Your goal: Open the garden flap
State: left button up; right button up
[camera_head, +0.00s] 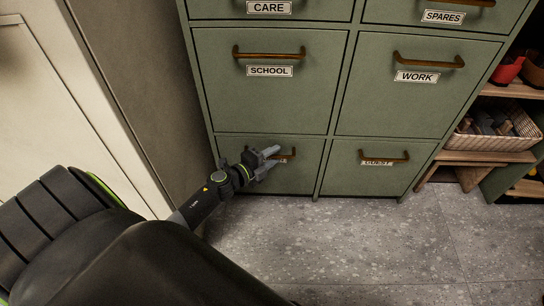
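Green cabinet fronts with brown bar handles fill the middle of the camera_head view. No label I can read says garden. The bottom left flap (307,178) is closed, and its label is mostly hidden behind my gripper. Its handle (293,154) shows only at the right end. My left gripper (275,158) is in front of this handle, with its fingers looking spread apart. I cannot tell whether they touch the bar. My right gripper is not in view.
The closed fronts labelled SCHOOL (268,103), WORK (390,105) and apparently GUEST (365,182) are around it. CARE and SPARES are above. A wicker basket (490,143) stands on a wooden shelf at right. The grey floor (370,240) in front is clear.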

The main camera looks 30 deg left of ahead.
pick_arm(q)
grip_shut()
dwell(0.4)
